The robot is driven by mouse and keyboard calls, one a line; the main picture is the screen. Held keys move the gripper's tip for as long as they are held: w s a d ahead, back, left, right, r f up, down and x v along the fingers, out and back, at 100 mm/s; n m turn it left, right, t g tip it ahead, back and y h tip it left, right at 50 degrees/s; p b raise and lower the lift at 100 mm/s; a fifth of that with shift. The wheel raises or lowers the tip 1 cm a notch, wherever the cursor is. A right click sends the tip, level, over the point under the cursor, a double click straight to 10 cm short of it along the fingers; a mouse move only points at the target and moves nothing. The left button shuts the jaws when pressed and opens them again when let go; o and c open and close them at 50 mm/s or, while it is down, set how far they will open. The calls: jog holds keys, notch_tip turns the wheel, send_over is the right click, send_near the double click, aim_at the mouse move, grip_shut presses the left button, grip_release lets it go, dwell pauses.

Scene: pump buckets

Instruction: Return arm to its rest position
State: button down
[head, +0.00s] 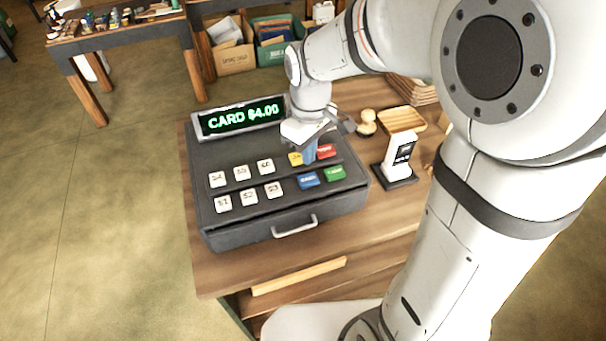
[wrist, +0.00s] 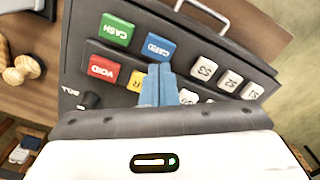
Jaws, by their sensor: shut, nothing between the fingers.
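My arm reaches over the wooden counter from the right in the head view. My gripper (head: 310,150) points down over the key area of a dark cash register (head: 290,221). In the wrist view its blue fingers (wrist: 160,84) are together with nothing between them. They sit over the keys near the blue CARD key (wrist: 158,47) and a partly hidden yellow key (wrist: 136,80). I cannot tell whether the fingertips touch a key. The green CASH key (wrist: 116,29) and red VOID key (wrist: 103,70) show beside them. The register display (head: 240,117) reads "CARD $4.00".
A white card reader (head: 398,157) on a dark base stands right of the register. A wooden tray (head: 401,120) and a wooden stamp-like piece (head: 366,121) are behind it. Boxes (head: 234,57) and a side table (head: 115,35) stand at the back. The floor at left is clear.

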jog(key=shift+r, duration=0.1)
dwell(0.4)
jog(key=shift+d, duration=0.15)
jog(key=s+d+r+m+t+b, duration=0.3)
jog(key=s+d+m, duration=0.6)
jog(key=s, duration=0.3)
jog(key=shift+s+d+r, duration=0.2)
jog(key=shift+s+d, duration=0.1)
jog(key=shift+d, duration=0.45)
